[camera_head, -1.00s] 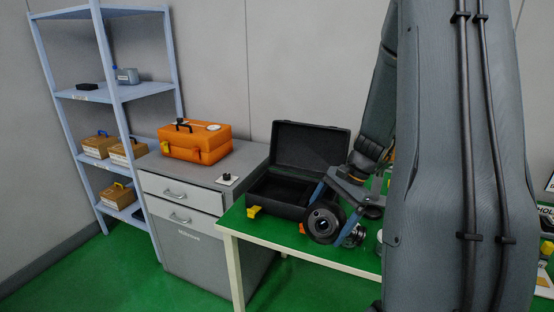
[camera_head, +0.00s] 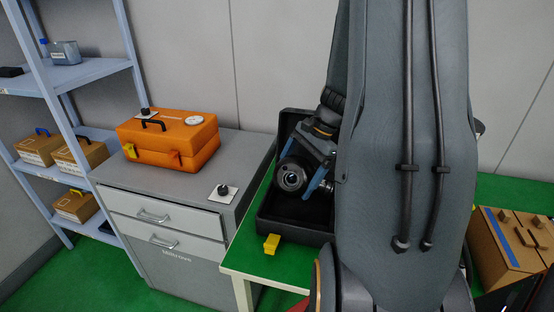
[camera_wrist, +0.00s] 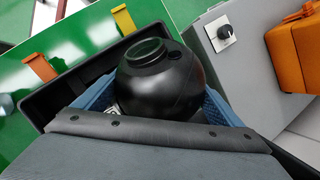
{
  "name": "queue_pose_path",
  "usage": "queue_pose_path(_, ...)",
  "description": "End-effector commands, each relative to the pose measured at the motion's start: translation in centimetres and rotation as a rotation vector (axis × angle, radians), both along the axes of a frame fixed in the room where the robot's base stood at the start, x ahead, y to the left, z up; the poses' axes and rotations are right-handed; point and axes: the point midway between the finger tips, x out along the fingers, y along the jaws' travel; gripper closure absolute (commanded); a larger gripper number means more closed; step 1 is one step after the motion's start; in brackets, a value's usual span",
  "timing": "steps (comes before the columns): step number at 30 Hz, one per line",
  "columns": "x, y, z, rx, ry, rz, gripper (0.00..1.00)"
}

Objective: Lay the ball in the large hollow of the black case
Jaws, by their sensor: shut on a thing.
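The ball (camera_head: 291,179) is dark and round, with a round lens-like ring on it. My gripper (camera_head: 300,172) is shut on it, with a blue finger on either side. The open black case (camera_head: 268,228) stands on the green table, its lid raised at the back. In the head view the ball overlaps the case's interior, seemingly above it. The wrist view shows the ball (camera_wrist: 160,85) between the blue fingers, with the case (camera_wrist: 42,108) rim around and beneath. The ball and my arm hide the hollows, so I cannot tell which one lies below.
Yellow (camera_head: 271,243) and orange (camera_wrist: 39,67) latches project from the case's edge. A grey cabinet (camera_head: 165,190) with an orange case (camera_head: 170,140) and a black knob (camera_head: 223,190) stands left. A cardboard box (camera_head: 510,245) is at right.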

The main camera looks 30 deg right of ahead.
Motion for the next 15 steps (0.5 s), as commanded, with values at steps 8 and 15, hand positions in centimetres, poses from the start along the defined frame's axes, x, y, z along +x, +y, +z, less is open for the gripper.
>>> queue_pose_path(8, 0.04, 0.03, 0.05, 0.000, -0.001, 0.002, 0.47)
queue_pose_path(15, 0.14, 0.27, 0.08, 0.000, 0.000, 0.008, 0.47)
